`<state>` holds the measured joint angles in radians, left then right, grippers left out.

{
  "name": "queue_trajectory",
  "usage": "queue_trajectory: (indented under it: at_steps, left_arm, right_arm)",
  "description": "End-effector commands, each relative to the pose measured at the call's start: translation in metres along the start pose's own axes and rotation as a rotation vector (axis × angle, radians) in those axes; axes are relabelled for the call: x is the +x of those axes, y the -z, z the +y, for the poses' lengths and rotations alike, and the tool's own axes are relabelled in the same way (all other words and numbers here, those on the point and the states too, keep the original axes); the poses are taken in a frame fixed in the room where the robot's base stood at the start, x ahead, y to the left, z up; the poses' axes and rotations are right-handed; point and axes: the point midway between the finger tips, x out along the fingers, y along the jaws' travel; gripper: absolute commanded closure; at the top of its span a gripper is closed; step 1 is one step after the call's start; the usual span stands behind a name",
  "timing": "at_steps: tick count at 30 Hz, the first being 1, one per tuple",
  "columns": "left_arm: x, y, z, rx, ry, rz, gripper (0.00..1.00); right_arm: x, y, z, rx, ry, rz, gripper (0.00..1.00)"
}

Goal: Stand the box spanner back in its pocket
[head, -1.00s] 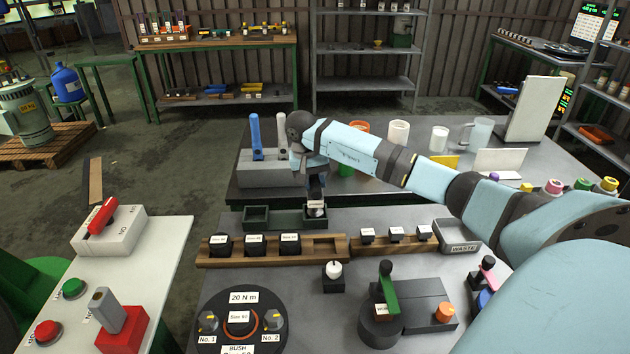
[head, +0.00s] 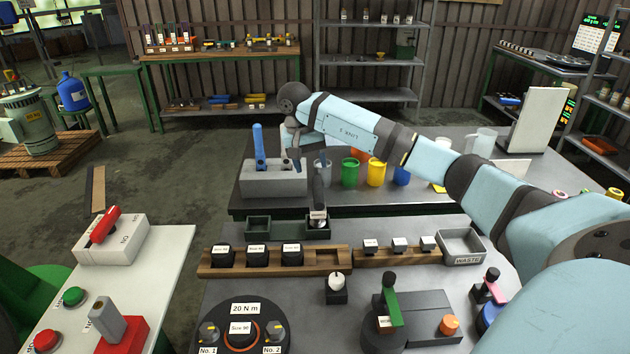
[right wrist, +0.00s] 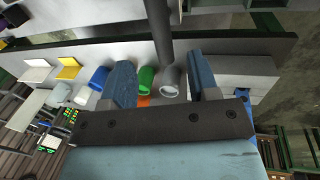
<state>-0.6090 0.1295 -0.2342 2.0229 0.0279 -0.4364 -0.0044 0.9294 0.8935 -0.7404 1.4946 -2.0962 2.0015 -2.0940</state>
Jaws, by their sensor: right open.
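The box spanner appears to be the dark grey rod (head: 318,188), close to upright in the head view. Its lower end meets the right green-rimmed pocket (head: 327,229), by a small white label. How deep it sits cannot be told. My right gripper (head: 309,158) is open above the rod, by its upper end. In the right wrist view the rod (right wrist: 158,28) runs from the top edge to between the two blue-grey fingers (right wrist: 162,75), with gaps on both sides. My left gripper is not in view.
A grey block (head: 262,183) with an upright blue tool (head: 259,147) stands behind and left of the rod. Green (head: 350,172) and yellow (head: 376,172) cups stand to the right. An empty green tray (head: 258,227) is left of the pocket. Wooden racks lie in front.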

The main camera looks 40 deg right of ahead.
Motion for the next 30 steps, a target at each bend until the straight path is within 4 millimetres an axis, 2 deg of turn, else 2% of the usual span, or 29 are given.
queue_trajectory:
  at_steps: [1,6,26,30]
  left_arm:
    - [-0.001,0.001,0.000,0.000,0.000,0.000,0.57]
    - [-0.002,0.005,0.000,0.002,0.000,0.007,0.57]
    - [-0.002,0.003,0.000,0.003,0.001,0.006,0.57]
    - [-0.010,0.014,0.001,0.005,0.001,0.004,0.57]
  right_arm:
    - [-0.010,0.001,0.000,0.000,0.001,0.003,0.45]
    - [-0.024,0.001,0.001,0.001,-0.001,0.001,0.45]
    - [-0.028,0.000,0.000,0.000,0.000,-0.001,0.45]
    - [-0.042,0.000,0.003,0.000,0.000,0.000,0.45]
